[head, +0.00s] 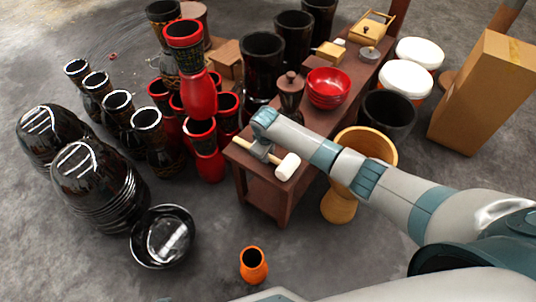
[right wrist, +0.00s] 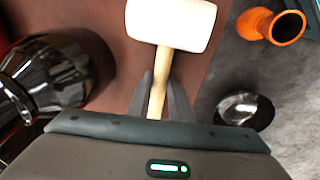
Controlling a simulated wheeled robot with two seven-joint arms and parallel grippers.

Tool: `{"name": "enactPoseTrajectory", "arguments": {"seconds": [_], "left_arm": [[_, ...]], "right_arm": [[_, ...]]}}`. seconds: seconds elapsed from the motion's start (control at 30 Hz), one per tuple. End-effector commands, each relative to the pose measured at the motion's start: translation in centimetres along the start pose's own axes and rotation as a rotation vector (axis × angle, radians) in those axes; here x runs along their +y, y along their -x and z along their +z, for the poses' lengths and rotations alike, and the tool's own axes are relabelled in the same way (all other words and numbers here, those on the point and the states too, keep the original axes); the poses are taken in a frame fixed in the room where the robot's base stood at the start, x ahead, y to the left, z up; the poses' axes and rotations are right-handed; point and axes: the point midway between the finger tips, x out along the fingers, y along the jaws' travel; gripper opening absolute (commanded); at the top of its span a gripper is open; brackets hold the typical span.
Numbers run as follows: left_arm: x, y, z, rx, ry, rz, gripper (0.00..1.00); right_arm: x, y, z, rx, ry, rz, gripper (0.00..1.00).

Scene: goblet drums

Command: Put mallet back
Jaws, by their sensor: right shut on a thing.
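The mallet has a white head (head: 287,167) and a pale wooden handle (head: 243,144). It lies along or just above the near end of the dark red-brown table (head: 283,200); I cannot tell whether it touches the top. My right gripper (head: 262,153) reaches over the table end and is shut around the mallet handle. In the right wrist view the two fingers (right wrist: 159,100) clasp the handle, and the white mallet head (right wrist: 170,24) sticks out past the fingertips. My left gripper is not in view.
Red bowls (head: 328,88) and a dark lidded jar (head: 290,93) stand on the table behind my gripper. Red and black goblet drums (head: 202,148) crowd the left side. A wooden drum (head: 340,206) stands right of the table. A small orange vase (head: 253,266) is on the floor in front.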

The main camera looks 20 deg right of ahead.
Motion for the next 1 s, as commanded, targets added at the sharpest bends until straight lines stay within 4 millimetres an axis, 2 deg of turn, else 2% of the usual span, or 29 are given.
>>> {"name": "enactPoseTrajectory", "arguments": {"seconds": [0.27, 0.3, 0.37, 0.77, 1.0], "left_arm": [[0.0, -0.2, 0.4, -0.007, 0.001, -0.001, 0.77], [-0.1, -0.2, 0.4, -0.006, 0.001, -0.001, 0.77], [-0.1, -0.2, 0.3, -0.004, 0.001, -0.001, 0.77], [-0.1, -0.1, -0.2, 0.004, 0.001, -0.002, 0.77], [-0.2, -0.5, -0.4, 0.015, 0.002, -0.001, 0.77]], "right_arm": [[0.0, -0.2, 0.0, 0.001, 0.000, 0.001, 0.00], [0.0, -0.2, 0.0, 0.000, 0.000, 0.000, 0.26], [0.0, -0.2, 0.0, 0.000, 0.000, 0.000, 0.37], [0.1, 0.1, 0.0, 0.001, 0.000, 0.001, 0.37], [0.1, 2.4, -0.1, 0.003, 0.000, 0.001, 0.37]]}}
